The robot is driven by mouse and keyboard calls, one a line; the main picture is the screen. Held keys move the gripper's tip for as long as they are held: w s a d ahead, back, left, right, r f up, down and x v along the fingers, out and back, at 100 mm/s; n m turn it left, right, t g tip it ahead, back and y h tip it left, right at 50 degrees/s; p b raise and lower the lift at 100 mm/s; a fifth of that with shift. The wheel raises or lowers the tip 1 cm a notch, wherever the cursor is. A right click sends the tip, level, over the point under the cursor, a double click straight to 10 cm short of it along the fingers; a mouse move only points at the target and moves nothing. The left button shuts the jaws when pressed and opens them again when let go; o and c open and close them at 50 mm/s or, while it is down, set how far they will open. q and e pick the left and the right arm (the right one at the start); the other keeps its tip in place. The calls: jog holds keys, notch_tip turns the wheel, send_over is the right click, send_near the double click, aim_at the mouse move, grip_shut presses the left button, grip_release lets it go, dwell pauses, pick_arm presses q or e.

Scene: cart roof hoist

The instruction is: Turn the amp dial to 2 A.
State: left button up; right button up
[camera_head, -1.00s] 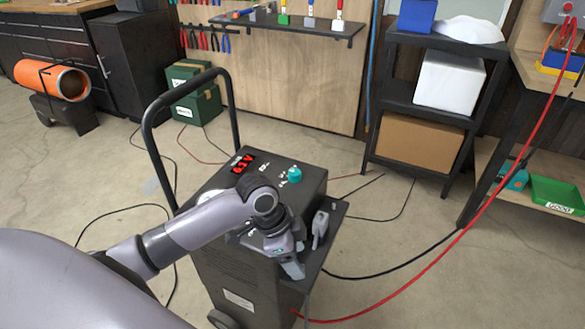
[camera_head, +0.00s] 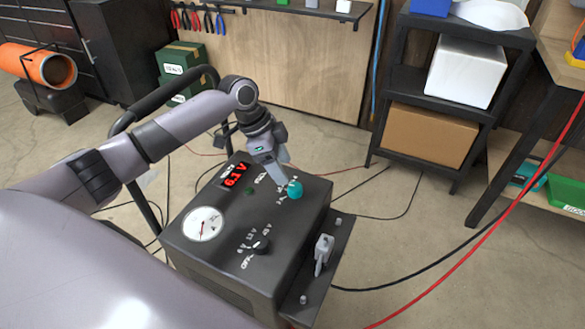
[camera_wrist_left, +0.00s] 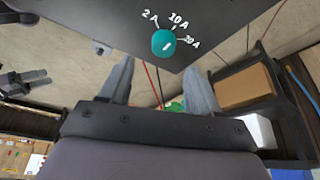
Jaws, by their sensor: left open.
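The teal amp dial (camera_head: 295,189) sits on the top panel of the dark charger box (camera_head: 225,268). My left gripper (camera_head: 282,175) is just behind the dial in the head view. In the left wrist view its two fingers (camera_wrist_left: 160,82) are apart with nothing between them, and the dial lies beyond the tips. My right gripper is not in view.
The panel also has a red display (camera_head: 236,176) reading 6.1 V, a round gauge (camera_head: 203,224) and a black voltage knob (camera_head: 262,246). A grey clamp (camera_head: 322,252) stands on the side ledge. The cart handle (camera_head: 160,98) rises behind my left arm. Cables cross the floor.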

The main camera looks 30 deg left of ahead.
aim_at(295, 186)
pick_arm(q)
jog(key=x, duration=0.7)
jog(key=shift+w+b, duration=0.2)
jog(key=shift+b, duration=0.2)
jog(key=shift+c, duration=0.4)
jog(key=c, duration=0.9)
